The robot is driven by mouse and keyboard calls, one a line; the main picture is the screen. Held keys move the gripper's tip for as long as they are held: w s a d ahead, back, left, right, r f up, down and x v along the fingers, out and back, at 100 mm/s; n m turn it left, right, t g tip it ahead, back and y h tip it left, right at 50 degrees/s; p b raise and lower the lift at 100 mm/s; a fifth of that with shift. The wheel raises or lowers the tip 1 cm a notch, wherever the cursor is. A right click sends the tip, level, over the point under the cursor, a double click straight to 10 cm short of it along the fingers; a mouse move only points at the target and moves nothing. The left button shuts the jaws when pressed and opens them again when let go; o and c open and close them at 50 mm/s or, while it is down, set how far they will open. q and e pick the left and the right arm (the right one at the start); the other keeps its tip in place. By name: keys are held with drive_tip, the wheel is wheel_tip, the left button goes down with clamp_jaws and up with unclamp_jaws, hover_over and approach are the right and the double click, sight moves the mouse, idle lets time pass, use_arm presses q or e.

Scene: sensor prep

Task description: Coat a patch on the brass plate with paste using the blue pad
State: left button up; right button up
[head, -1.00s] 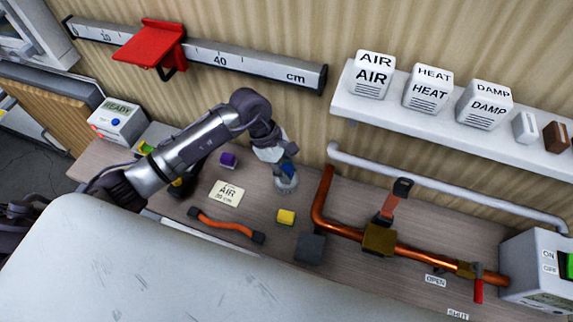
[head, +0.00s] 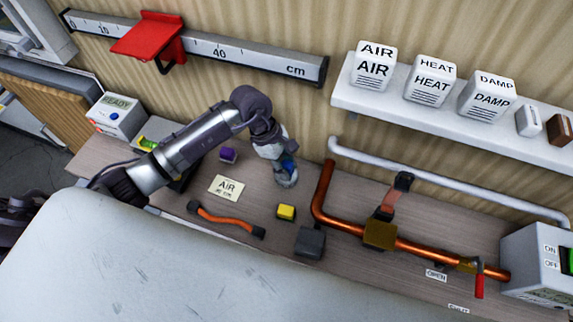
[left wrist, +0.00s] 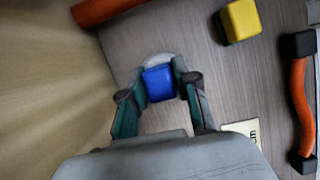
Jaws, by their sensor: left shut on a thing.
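My left gripper (head: 286,172) reaches over the back of the bench and points down. It is shut on the blue pad (left wrist: 159,83), whose top shows between the fingers in the left wrist view. A pale round rim (left wrist: 158,58) shows just beyond the pad, low at the bench; I cannot tell whether the pad touches it or whether it holds paste. A brass-coloured flat block (head: 380,234) sits on the copper pipe (head: 330,222) to the right of the gripper; I cannot tell if this is the brass plate. My right gripper is not in view.
A yellow block (head: 286,212) and a dark grey block (head: 310,242) stand in front of the gripper. A grey rail (head: 440,184) runs along the wall. A shelf (head: 425,108) holds labelled blocks.

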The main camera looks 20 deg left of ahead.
sight(287, 165)
use_arm(q)
drive_tip(key=shift+f+b, duration=0.3)
drive_tip(key=shift+f, duration=0.05)
drive_tip(key=shift+s+f+b, duration=0.1)
drive_tip(key=shift+b, duration=0.2)
idle(1.7)
wheel_tip(287, 165, up, 2)
drive_tip(key=shift+p, duration=0.55)
drive_tip(key=shift+r+p, duration=1.2)
drive_tip(key=shift+r, duration=1.45)
drive_tip(key=shift+f, duration=0.1)
